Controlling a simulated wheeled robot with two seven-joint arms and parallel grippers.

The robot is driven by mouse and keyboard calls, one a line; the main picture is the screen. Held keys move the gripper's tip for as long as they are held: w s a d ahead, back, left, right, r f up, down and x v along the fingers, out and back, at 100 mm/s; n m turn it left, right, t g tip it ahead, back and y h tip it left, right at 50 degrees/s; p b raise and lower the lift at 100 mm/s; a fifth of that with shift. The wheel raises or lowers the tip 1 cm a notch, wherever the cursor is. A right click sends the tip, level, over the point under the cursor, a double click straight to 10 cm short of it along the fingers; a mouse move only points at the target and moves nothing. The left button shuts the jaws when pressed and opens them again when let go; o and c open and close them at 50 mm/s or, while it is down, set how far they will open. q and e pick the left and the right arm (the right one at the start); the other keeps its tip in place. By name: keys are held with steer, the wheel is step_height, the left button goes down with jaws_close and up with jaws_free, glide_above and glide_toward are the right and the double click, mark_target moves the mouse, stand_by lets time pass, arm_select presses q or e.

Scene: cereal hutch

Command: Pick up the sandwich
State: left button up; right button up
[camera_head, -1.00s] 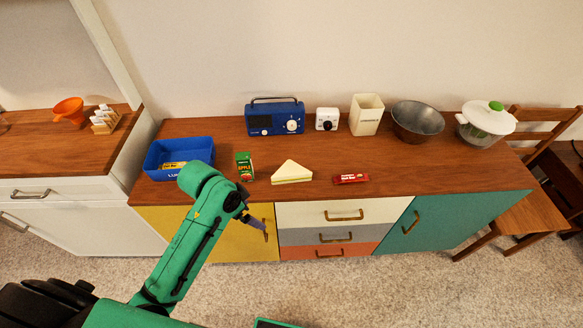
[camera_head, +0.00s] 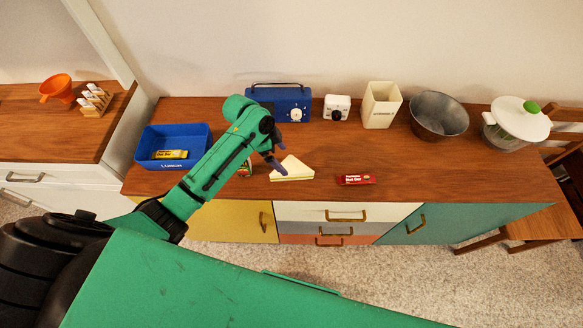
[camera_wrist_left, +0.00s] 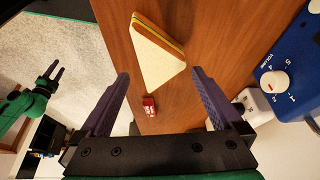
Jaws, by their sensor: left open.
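The sandwich (camera_head: 294,170), a white triangle with a thin filling, lies on the wooden top of the cabinet, and its left part is close to the gripper in the head view. My left gripper (camera_head: 279,156) is open and empty just above and left of the sandwich. In the left wrist view the sandwich (camera_wrist_left: 157,58) lies ahead of and between the spread fingers of the left gripper (camera_wrist_left: 161,74), apart from them. My right gripper (camera_wrist_left: 51,73) shows small at the left of the left wrist view, its fingers apart and empty.
A red bar (camera_head: 356,180) lies right of the sandwich. A green juice box (camera_head: 245,168) is partly behind my left arm. A blue lunch box (camera_head: 145,143) holds a yellow bar. A blue radio (camera_head: 285,104), white camera (camera_head: 337,108), canister (camera_head: 381,106) and metal bowl (camera_head: 438,116) stand behind.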

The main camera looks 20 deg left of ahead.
mark_target(290, 164)
arm_select(q)
steer(key=x, duration=0.2)
steer(key=p+x, duration=0.1)
steer(key=x, duration=0.1)
steer(key=shift+w+d+f, duration=0.2)
steer(key=shift+w, duration=0.25)
steer(key=shift+s+d+f, duration=0.1)
steer(key=shift+f, duration=0.15)
steer(key=c, duration=0.4)
steer(key=shift+o, duration=0.2)
arm_select(e)
steer(key=shift+w+a+r, duration=0.1)
steer(key=shift+w+r, duration=0.3)
steer(key=shift+w, duration=0.2)
steer(key=shift+w+r, duration=0.35)
steer(key=shift+w, duration=0.25)
